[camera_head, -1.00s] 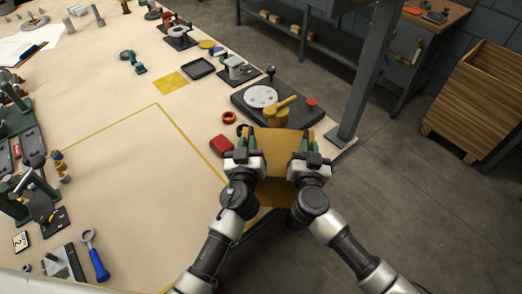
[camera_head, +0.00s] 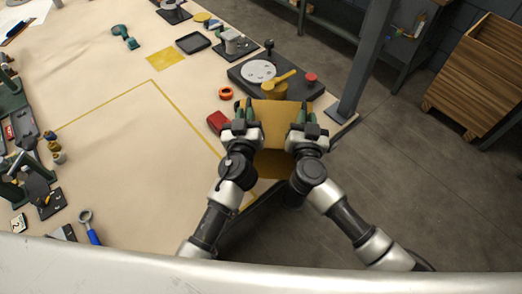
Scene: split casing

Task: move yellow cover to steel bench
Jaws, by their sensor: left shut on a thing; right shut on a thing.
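The yellow cover (camera_head: 270,122) is held between my two grippers at the table's right edge, in front of the dark plate with the round disc. Its lower part shows darker between my wrists. My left gripper (camera_head: 241,113) is shut on its left side and my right gripper (camera_head: 301,115) on its right side. The fingertips are partly hidden by the gripper bodies. I cannot tell whether the cover touches the table. I cannot tell for certain which surface is the steel bench.
The dark plate (camera_head: 238,78) carries a yellow-handled part (camera_head: 274,88) and a red knob (camera_head: 311,77). A red item (camera_head: 217,122) and an orange ring (camera_head: 226,93) lie close left. A grey post (camera_head: 363,55) stands right. A pale band (camera_head: 270,278) crosses the bottom.

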